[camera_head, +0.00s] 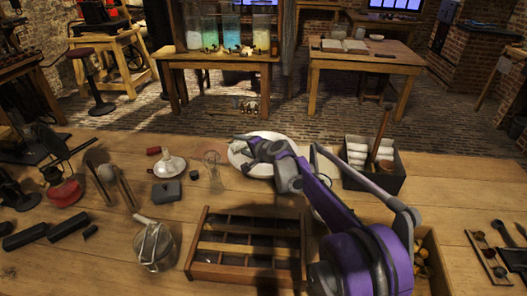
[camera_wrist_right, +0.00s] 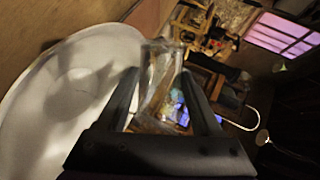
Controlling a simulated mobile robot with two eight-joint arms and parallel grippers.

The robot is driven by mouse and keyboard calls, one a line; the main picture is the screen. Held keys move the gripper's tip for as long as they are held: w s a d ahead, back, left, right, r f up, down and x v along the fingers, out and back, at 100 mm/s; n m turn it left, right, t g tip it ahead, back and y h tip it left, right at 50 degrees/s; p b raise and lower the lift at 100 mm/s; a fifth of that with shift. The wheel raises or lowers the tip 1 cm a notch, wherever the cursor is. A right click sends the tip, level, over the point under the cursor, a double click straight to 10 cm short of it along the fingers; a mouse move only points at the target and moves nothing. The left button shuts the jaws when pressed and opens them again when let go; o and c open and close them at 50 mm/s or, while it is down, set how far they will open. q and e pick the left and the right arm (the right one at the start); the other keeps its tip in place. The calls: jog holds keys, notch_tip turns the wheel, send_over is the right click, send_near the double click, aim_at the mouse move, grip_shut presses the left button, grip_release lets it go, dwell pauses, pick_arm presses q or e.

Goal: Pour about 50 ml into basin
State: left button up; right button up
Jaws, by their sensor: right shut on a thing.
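The white basin (camera_head: 268,138) stands on the wooden workbench, partly hidden behind my right arm. My right gripper (camera_head: 240,146) is over the left part of the basin. In the right wrist view my right gripper (camera_wrist_right: 165,98) is shut on a clear glass vessel (camera_wrist_right: 161,65), with one finger on each side of it. The white basin (camera_wrist_right: 62,85) fills the left of that view, beside the vessel. The liquid level in the vessel is too unclear to tell. My left gripper is not in view.
A slatted wooden rack (camera_head: 245,247) and a glass jar (camera_head: 154,247) stand in front. A dark crate with white cylinders (camera_head: 372,168) is right of the basin. A small clear glass item (camera_head: 212,160) stands left of it. Some bare bench lies between.

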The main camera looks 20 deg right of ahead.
jog(key=shift+d+f+m+y, duration=0.2)
jog(key=shift+d+m+y, duration=0.1)
jog(key=shift+d, duration=0.35)
dwell(0.6)
jog(key=shift+a+r, duration=0.1)
jog(key=shift+a, duration=0.2)
jog(key=shift+a+r+n+h+p, duration=0.35)
jog(key=shift+a+r+n+h, duration=0.35)
jog(key=shift+n, duration=0.3)
jog(key=shift+d+f, duration=0.1)
jog(key=shift+f, duration=0.05)
jog(key=shift+n+h, duration=0.4)
jog(key=shift+f+n+h+b, duration=0.3)
jog(key=shift+n+h+b, duration=0.2)
jog(key=shift+b, duration=0.2)
dwell(0.4)
